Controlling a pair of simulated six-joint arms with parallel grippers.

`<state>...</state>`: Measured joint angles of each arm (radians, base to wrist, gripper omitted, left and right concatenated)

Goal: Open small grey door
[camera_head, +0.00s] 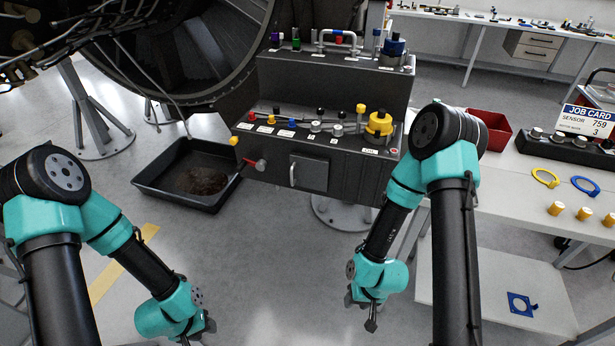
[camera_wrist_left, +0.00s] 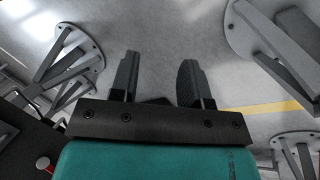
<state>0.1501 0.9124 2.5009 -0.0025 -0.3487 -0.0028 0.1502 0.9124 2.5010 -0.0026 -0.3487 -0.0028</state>
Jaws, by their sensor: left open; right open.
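The small grey door (camera_head: 309,173) is a square panel on the front of the dark bay unit in the head view. A light vertical handle (camera_head: 292,174) stands at its left side, and the door looks closed. My left gripper (camera_head: 197,334) is low at the bottom left of the head view, well below and left of the door. In the left wrist view its two fingers (camera_wrist_left: 156,80) are apart with nothing between them. My right gripper (camera_head: 362,306) hangs below and right of the door, apart from it. Its fingers are small in view, and it holds nothing visible.
A black drip tray (camera_head: 185,180) lies on the floor at left. Coloured fittings line the shelf (camera_head: 325,139) above. A white workbench (camera_head: 520,185) stands at right. Floor between my arms is clear.

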